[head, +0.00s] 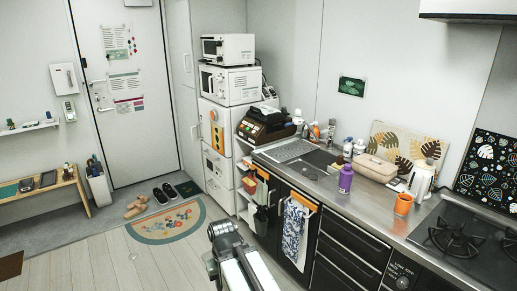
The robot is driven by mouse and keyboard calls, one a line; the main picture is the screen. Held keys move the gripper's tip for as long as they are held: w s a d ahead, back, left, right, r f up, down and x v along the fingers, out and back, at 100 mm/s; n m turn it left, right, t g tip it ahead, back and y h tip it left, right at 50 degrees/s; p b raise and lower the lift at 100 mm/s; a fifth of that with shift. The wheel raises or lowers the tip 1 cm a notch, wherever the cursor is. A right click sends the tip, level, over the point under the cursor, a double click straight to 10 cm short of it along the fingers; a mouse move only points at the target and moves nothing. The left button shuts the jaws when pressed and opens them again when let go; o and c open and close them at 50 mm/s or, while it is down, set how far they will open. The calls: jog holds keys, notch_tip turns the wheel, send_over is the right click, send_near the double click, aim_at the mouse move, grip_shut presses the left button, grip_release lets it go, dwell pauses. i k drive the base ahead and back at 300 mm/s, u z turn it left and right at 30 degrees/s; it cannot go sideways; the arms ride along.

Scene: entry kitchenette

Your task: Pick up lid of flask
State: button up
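A purple flask (346,182) stands upright on the steel counter, near its front edge and just right of the sink. Its lid (347,168) appears to be on top, small in this view. My arm reaches up from the bottom of the head view, left of the counter and well apart from the flask. A dark rounded part (222,231) is at the arm's upper end. I cannot make out gripper fingers there, so I cannot tell whether my gripper is open or shut.
Near the flask are a beige case (375,168), an orange cup (403,204), a white kettle (421,180) and several bottles by the sink. A gas stove (458,240) is at the right. A blue patterned towel (294,228) hangs on the cabinet front.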

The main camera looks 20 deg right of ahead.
aim_at(347, 170)
jog(key=z, duration=0.2)
jog(key=i, duration=1.35)
jog(key=z, duration=0.3)
jog(key=k, duration=0.6)
jog(key=z, duration=0.35)
jog(key=i, duration=0.6)
jog(key=u, duration=0.15)
